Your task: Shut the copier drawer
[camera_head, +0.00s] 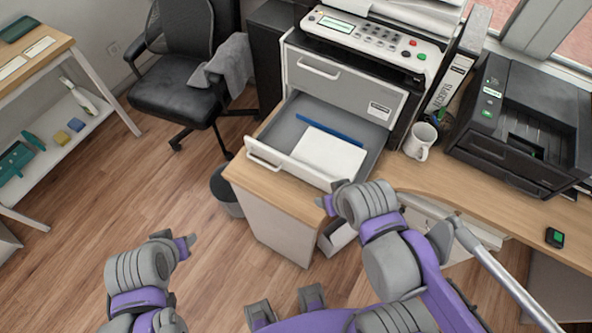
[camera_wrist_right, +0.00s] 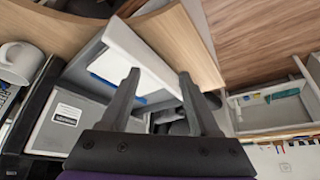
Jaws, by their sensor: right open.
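The copier (camera_head: 350,70) stands on the wooden counter with its lower drawer pulled out. The drawer's white front (camera_head: 290,165) has a bar handle (camera_head: 263,157). White paper (camera_head: 328,151) and a blue strip (camera_head: 328,129) lie inside. In the right wrist view the drawer front (camera_wrist_right: 138,50) shows just beyond my fingers. My right gripper (camera_head: 328,198) is near the drawer's near right corner; its fingers (camera_wrist_right: 158,75) are apart with nothing gripped. Whether it touches the drawer is unclear. My left gripper (camera_head: 190,243) is low over the floor, away from the copier; its finger gap is not clear.
A white mug (camera_head: 419,141) and black printer (camera_head: 520,120) stand right of the copier. A dark bin (camera_head: 226,190) is beside the counter. A black chair (camera_head: 180,75) and side shelf (camera_head: 60,125) are at left. Floor between is clear.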

